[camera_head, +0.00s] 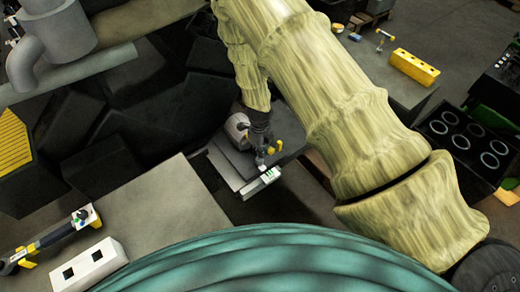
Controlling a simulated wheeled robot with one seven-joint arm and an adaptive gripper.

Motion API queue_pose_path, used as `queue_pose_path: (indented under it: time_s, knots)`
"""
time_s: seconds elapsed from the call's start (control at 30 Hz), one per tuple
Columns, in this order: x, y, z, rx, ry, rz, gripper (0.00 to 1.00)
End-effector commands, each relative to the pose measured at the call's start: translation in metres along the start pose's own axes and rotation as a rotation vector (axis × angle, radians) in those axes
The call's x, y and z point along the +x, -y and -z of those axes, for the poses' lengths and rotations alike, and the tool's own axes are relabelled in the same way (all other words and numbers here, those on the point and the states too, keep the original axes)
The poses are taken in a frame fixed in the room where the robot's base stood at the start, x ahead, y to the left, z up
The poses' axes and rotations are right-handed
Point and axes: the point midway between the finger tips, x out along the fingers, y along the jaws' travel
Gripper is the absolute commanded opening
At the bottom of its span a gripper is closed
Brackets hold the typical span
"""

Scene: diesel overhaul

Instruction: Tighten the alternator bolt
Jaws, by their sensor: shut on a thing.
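My gripper (262,132), dark and small in this view, is at the end of my sleeve-covered arm near the middle of the picture. It is shut on a tool (274,153) with yellow parts, of which little shows. A grey rounded body (236,127), perhaps the alternator, is just left of my gripper. A grey block or bracket (222,160) with a pale, green-marked strip (262,183) lies below it. The alternator bolt cannot be made out. I cannot tell whether the tool touches a bolt.
A grey table (160,208) at lower left bears a yellow and black wrench-like tool (55,236) and a white block with two square holes (90,265). Dark blocky machinery (110,130) is behind. A yellow holed block (414,67) and a black rack with round openings (460,141) are right.

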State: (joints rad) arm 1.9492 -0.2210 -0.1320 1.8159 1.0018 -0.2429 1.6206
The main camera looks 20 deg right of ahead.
Motion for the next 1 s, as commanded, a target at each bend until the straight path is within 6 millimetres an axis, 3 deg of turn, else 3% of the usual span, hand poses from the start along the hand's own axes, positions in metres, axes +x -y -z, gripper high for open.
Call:
queue_pose_path:
  time_s: [0.7, 1.0]
  knots:
    - [-0.033, 0.000, 0.000, 0.000, 0.000, 0.000, 0.00]
    - [-0.034, 0.000, 0.000, 0.000, 0.000, 0.000, 0.00]
